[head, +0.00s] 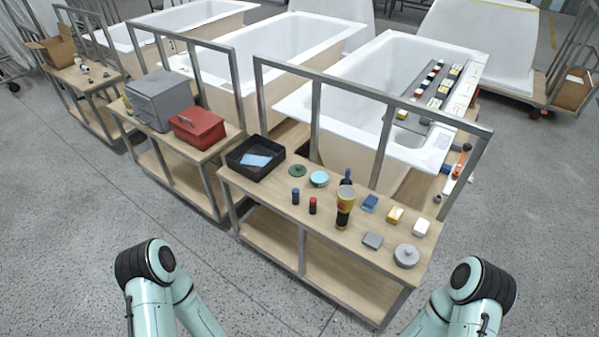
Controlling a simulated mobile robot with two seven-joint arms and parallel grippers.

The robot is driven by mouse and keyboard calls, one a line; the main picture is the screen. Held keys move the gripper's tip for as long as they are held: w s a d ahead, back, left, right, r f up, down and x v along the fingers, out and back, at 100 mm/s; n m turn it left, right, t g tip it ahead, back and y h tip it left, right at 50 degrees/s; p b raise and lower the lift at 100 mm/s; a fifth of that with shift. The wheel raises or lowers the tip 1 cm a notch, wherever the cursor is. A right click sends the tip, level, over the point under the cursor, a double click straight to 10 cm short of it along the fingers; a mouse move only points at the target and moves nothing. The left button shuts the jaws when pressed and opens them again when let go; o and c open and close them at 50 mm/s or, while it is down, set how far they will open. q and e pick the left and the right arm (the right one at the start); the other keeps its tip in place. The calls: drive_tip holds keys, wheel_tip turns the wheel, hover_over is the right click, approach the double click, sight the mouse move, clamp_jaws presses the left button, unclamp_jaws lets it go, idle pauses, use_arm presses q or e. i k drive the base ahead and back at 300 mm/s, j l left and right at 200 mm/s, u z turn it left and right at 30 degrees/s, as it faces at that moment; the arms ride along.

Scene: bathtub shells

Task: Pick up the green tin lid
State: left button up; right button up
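The green lid (297,170) is a small dark green disc. It lies flat on the wooden top of the nearest bench (335,236), right of a black tray and left of a light blue round tin (319,179). Nothing covers it. Only links of my two arms show at the bottom left and bottom right. Both grippers are out of view, so I cannot see whether they are open or shut.
A black tray (238,161) holds a blue cloth. Floor in front is clear.

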sight(297, 170)
drive_tip(key=z, duration=0.45)
drive_tip(key=j+z, duration=0.25)
drive_tip(key=z, duration=0.15)
drive_tip(key=i+j+z, duration=0.1)
drive_tip(key=j+z, duration=0.4)
drive_tip(key=z, duration=0.25)
drive_tip(key=k+j+z, duration=0.2)
drive_tip(key=j, duration=0.35)
drive_tip(key=j+z, duration=0.25)
drive_tip(key=j, duration=0.25)
